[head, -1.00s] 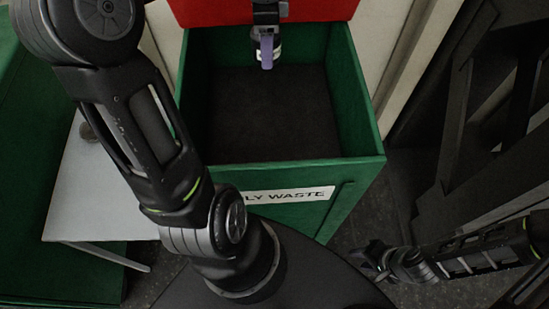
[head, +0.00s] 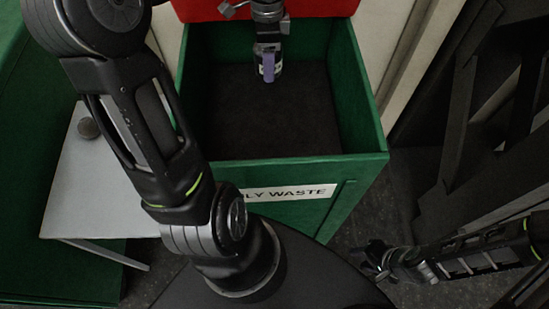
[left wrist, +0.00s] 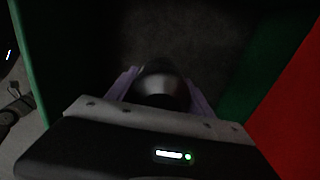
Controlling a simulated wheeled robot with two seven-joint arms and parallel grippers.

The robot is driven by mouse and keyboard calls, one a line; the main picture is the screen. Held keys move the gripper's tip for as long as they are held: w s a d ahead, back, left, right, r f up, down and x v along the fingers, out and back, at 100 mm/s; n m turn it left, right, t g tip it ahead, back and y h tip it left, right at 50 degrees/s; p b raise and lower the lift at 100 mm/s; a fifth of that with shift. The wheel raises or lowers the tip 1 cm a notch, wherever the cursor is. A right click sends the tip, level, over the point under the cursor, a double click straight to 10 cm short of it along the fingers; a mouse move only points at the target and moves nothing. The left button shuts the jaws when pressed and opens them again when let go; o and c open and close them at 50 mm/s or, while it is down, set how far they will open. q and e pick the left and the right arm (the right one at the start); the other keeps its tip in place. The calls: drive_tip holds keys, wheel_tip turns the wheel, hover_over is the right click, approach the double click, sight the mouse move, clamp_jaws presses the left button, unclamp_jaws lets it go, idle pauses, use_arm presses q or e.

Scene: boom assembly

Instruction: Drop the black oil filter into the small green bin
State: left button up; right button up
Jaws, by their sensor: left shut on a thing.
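The green bin (head: 282,170), with "LY WASTE" readable on its front label, stands open in the head view; its dark inside is visible. My left gripper (head: 267,70) is over the bin's opening, pointing down, with its purple fingers shut on the black oil filter (head: 278,68). In the left wrist view the filter (left wrist: 160,84) shows as a dark, shiny round end between the purple fingers, with the dark bin floor beyond it. My right gripper (head: 372,262) is low at the right, outside the bin; its finger opening is unclear.
A red panel (head: 335,7) rises at the bin's back edge. Dark metal framework (head: 480,110) stands at the right.

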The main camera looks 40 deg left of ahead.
use_arm(q)
drive_tip(key=o, duration=1.8)
wheel_tip(320, 180, up, 8)
drive_tip(key=shift+f+b, duration=0.1)
drive_tip(key=shift+b, duration=0.5)
